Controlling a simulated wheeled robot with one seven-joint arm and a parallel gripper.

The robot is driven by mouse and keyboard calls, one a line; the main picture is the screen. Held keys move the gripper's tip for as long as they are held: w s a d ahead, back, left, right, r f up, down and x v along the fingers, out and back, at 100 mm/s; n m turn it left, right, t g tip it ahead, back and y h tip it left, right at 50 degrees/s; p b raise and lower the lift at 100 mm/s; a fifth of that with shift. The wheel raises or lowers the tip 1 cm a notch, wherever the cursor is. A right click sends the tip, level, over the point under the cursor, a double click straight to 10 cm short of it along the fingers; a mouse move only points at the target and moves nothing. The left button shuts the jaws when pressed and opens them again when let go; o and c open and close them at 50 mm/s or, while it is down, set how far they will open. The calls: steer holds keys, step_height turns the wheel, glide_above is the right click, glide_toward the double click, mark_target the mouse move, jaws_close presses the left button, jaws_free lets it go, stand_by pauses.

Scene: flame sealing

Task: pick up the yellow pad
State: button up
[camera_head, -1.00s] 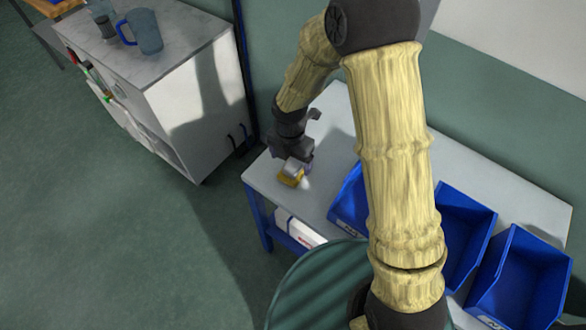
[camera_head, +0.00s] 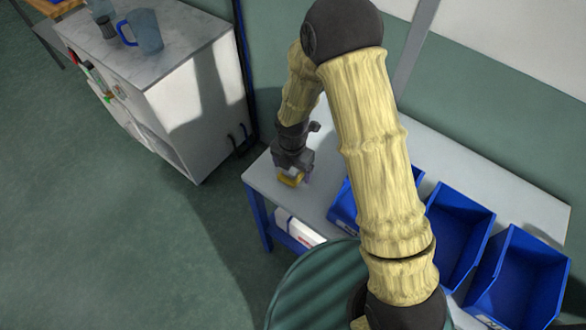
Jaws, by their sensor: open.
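The yellow pad (camera_head: 290,179) lies near the left end of the light grey table (camera_head: 470,167). Its upper part is partly hidden by my gripper. My gripper (camera_head: 292,174) is directly over the pad, pointing down, with its fingers at or around the pad. It is open. I cannot tell whether the fingers touch the pad.
Blue bins (camera_head: 458,236) stand along the front of the table, to the right of the pad. A white box (camera_head: 299,231) sits below the tabletop. A grey-topped cabinet (camera_head: 198,103) with a blue-handled jug (camera_head: 146,30) stands at the left, with floor between.

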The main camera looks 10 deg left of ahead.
steer(key=c, duration=1.1)
steer(key=shift+r, duration=0.1)
step_height(320, 180, up, 10)
steer(key=shift+f, duration=0.1)
steer(key=o, duration=0.4)
steer(key=c, duration=0.3)
